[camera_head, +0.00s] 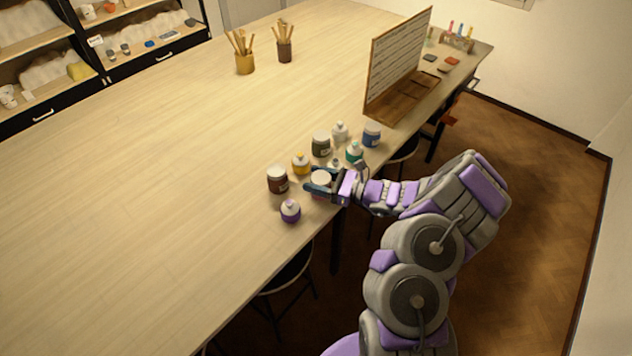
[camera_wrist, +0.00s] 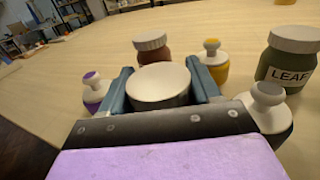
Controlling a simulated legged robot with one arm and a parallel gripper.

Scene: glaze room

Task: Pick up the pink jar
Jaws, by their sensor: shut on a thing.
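The pink jar (camera_head: 320,179) is at the table's near edge, between my gripper's fingers. Its white lid shows from above, with only a sliver of pinkish body below it. My gripper (camera_head: 312,180) reaches in from the right and is shut on this jar, one blue-grey finger on each side. I cannot tell whether the jar's base touches the table.
A brown jar (camera_head: 277,180), a purple bottle (camera_head: 290,211), a yellow bottle (camera_head: 301,164), a green LEAF jar (camera_head: 321,145) and several other containers crowd around my gripper. A wooden board stand (camera_head: 398,70) is behind right. The table's left side (camera_head: 130,200) is clear.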

